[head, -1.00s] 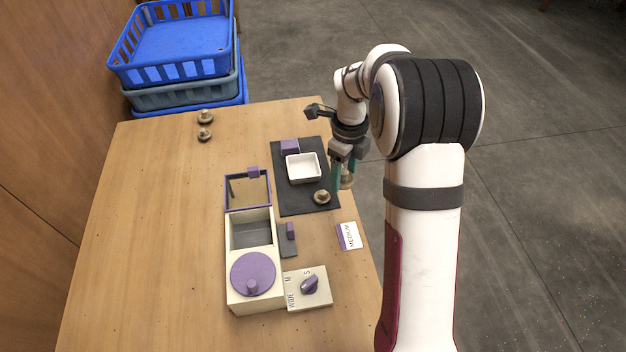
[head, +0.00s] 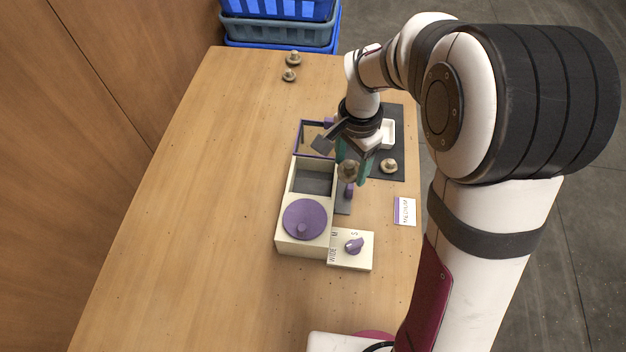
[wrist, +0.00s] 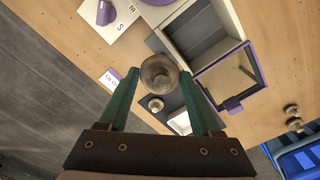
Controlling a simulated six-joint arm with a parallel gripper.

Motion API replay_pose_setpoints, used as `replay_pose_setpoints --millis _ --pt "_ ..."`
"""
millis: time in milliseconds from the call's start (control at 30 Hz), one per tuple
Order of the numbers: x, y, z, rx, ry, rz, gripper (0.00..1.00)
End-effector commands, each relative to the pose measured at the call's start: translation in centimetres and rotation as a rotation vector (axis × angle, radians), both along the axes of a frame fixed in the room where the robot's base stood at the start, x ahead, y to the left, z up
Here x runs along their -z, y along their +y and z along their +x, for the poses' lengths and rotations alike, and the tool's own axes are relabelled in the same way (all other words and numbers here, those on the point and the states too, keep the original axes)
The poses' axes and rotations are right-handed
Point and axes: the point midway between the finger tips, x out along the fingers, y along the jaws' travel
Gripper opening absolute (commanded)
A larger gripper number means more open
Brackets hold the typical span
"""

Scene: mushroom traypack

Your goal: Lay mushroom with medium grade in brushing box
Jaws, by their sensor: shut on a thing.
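My gripper (head: 353,172) is shut on a brown mushroom (head: 348,170), held above the table at the right side of the brushing box. In the wrist view the mushroom (wrist: 159,75) sits between the green fingertips, cap facing the camera. The brushing box (head: 284,215) is cream, with an open grey compartment (head: 313,180) and a purple disc (head: 305,218) at its near end. Its purple-framed lid (wrist: 232,78) stands open at the far end, partly hidden by my gripper in the head view. A card (head: 405,211) reads MEDIUM. The dial plate (head: 351,262) shows WIDE, M and S around a purple knob (head: 354,245).
A second mushroom (head: 389,166) lies on the dark mat (head: 394,176) beside a white tray (head: 390,133). Two mushrooms (head: 293,58) (head: 289,75) sit at the back. Blue crates (head: 280,10) stand behind. The table's left is clear.

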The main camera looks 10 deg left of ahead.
Motion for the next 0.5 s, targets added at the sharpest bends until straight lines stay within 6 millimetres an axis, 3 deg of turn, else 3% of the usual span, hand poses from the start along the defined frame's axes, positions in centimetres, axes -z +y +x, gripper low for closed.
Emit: replay_pose_setpoints --millis 100,200,333,500 --pt "2.3 3.7 0.4 -0.003 0.004 -0.001 0.39" --pt "3.7 6.1 0.7 0.000 0.004 -0.001 0.39" --pt "4.8 7.4 1.0 0.003 0.001 0.000 0.39" --pt "8.1 7.5 1.0 0.006 0.002 -0.001 0.39"
